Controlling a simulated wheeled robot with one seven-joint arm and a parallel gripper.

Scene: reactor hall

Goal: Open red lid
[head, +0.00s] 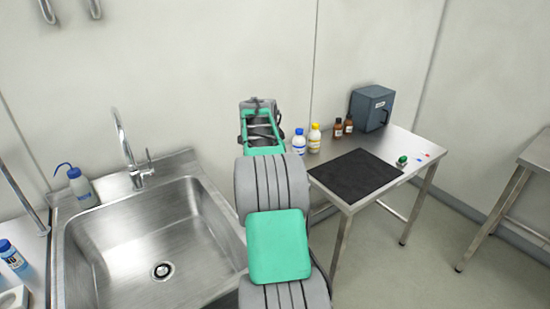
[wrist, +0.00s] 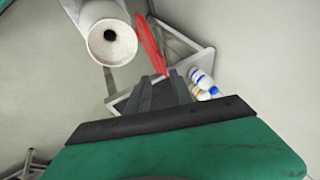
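A long, thin red piece (wrist: 150,45) shows in the wrist view, just beyond my fingertips. It may be the red lid seen nearly edge-on, but I cannot tell. A pale cylinder (wrist: 122,50) with a dark round hole in its end is to its left. My gripper (wrist: 163,80) has dark grey fingers close together, pointing at the red piece's lower end. I cannot tell whether they touch it or have a gap between them. In the head view my arm reaches toward the wall, between sink and table; the gripper's fingers are hidden and no red lid shows.
A steel sink (head: 205,215) is left of my arm. A steel table (head: 405,150) at right holds a black mat (head: 357,175), several bottles, a grey box (head: 371,108) and a small green-topped item (head: 402,160). The wall is close behind. Floor at lower right is clear.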

